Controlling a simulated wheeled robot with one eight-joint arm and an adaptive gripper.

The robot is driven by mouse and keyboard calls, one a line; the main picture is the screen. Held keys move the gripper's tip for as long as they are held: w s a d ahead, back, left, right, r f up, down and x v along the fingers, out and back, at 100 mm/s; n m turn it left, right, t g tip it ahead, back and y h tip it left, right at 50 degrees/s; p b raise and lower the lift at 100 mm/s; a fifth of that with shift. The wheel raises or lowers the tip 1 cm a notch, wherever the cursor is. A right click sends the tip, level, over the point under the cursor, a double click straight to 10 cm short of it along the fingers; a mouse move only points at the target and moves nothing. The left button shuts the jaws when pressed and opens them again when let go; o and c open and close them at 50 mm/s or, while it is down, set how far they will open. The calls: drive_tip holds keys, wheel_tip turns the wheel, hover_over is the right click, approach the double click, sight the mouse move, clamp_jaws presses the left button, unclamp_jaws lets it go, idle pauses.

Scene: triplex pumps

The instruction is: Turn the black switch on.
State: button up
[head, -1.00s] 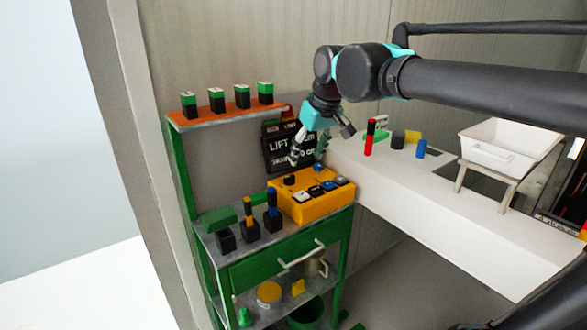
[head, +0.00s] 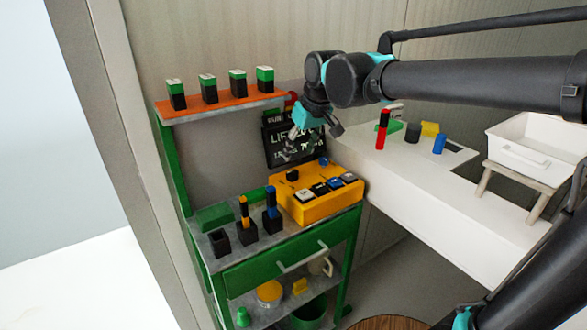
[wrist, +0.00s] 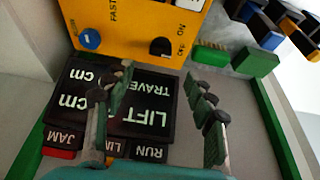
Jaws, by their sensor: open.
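The yellow control box (head: 325,205) stands on the green workbench. A black knob switch (head: 292,175) is at its back left, with a blue knob (head: 322,162) to its right. In the wrist view the black switch (wrist: 160,46) is near the box edge, beside upside-down lettering; the blue knob (wrist: 90,39) is to its left. My gripper (head: 303,147) is behind and above the box, in front of the dark display panel. In the wrist view my gripper (wrist: 162,92) is open and empty, its fingers apart from the black switch.
The dark display (head: 282,148) with LIFT lettering stands close behind the box. Several push buttons (head: 320,188) line the box front. Black holders (head: 247,234) stand left of it. An orange shelf (head: 222,107) carries several green-black blocks. A white counter (head: 440,195) lies right.

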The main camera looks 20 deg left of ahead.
sight(292, 171)
drive_tip(key=x, duration=0.8)
drive_tip(key=shift+w+a+f, duration=0.1)
drive_tip(key=shift+a+f, duration=0.05)
drive_tip(key=shift+f, duration=0.15)
drive_tip(key=shift+c, duration=0.3)
drive_tip(key=c, duration=1.1)
drive_tip(key=shift+n, duration=0.3)
drive_tip(key=n+g, duration=0.1)
drive_tip(key=n, duration=0.1)
drive_tip(key=n+g+y, duration=0.1)
drive_tip(key=n, duration=0.2)
drive_tip(key=shift+w+n, duration=0.2)
drive_tip(key=shift+n, duration=0.1)
drive_tip(key=n+g, duration=0.2)
drive_tip(key=n, duration=0.3)
drive_tip(key=shift+w+n, duration=0.1)
drive_tip(key=shift+n, duration=0.2)
